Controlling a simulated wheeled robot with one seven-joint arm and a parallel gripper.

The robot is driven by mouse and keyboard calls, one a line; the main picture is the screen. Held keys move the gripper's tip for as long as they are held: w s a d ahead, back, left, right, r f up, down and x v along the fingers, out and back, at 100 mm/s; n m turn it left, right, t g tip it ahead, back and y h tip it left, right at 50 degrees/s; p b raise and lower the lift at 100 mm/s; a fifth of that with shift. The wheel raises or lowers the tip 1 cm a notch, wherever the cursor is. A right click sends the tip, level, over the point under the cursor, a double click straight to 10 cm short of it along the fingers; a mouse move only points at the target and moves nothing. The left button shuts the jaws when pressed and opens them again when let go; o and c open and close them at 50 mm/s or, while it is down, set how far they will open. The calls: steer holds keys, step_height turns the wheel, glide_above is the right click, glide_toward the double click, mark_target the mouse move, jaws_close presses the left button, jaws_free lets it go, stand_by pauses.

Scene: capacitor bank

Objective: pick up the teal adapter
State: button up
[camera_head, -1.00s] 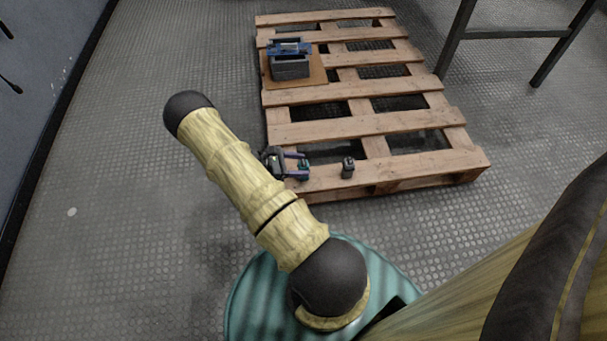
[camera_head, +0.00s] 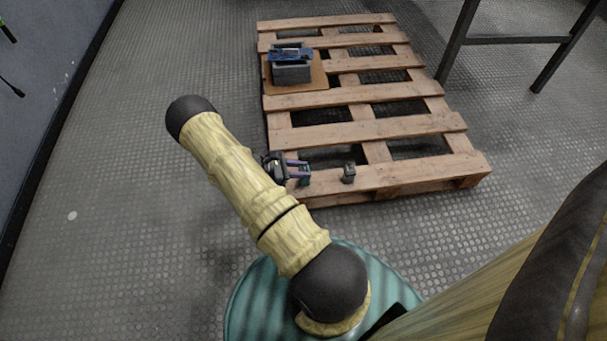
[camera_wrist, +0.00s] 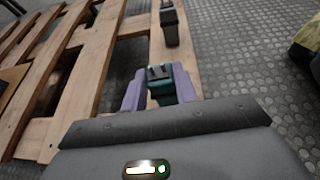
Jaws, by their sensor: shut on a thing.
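The teal adapter (camera_wrist: 160,88) is a small block with dark prongs on top. In the wrist view it sits between the two purple fingers of my gripper (camera_wrist: 161,92), which is shut on it. In the head view my gripper (camera_head: 298,170) is at the near left end of the pallet's front board, with the teal adapter (camera_head: 305,180) partly hidden at its fingertips. I cannot tell whether the adapter is clear of the board.
A small dark grey block (camera_head: 349,172) stands on the wooden pallet (camera_head: 415,173), right of my gripper; it also shows in the wrist view (camera_wrist: 170,24). A grey box with a blue top (camera_head: 291,70) is on a brown board (camera_head: 315,72) at the far left. Dark metal legs (camera_head: 457,42) stand behind right.

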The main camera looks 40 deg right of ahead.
step_height(320, 180, up, 10)
steer(key=p, duration=0.6)
